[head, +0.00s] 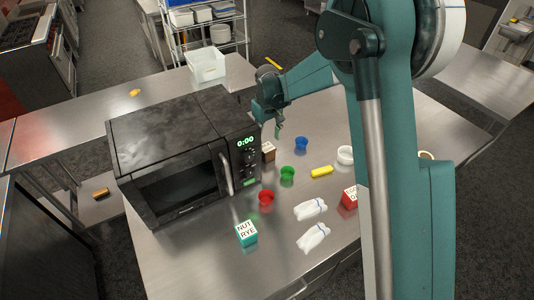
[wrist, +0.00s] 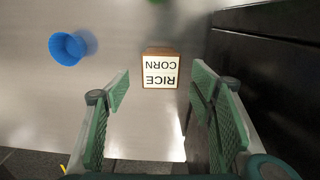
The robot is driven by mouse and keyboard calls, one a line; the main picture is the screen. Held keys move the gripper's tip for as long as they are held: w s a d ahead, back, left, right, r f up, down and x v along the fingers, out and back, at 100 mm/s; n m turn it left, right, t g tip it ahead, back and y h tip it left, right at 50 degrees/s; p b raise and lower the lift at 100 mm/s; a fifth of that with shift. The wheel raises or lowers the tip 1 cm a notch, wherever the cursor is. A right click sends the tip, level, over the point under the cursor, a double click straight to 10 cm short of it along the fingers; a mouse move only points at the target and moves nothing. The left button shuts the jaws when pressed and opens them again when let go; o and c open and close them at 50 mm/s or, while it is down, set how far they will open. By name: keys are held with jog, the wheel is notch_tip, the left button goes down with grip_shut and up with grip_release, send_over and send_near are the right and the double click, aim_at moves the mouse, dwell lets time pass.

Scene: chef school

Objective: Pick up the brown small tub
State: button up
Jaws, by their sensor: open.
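The brown small tub (head: 268,152) is a box-like tub with a white top label, standing on the steel table close to the microwave's right front corner. In the wrist view the tub (wrist: 161,51) shows its label reading RICE CORN, upside down. My gripper (head: 278,131) is open and empty, just above and beyond the tub in the head view. In the wrist view my gripper's fingers (wrist: 159,88) are spread wide, with the tub between and ahead of the tips, apart from both.
The black microwave (head: 165,150) stands close on the left; its dark side (wrist: 270,60) is beside my right finger in the wrist view. A blue cup (head: 301,143), green cup (head: 287,173) and red cup (head: 266,198) stand nearby. A yellow block (head: 322,171) lies farther right.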

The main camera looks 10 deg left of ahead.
aim_at(267, 147)
jog(key=shift+f, duration=0.1)
jog(key=shift+a+f, duration=0.1)
jog(key=shift+f, duration=2.45)
jog(key=shift+c, duration=0.5)
jog(key=c, duration=1)
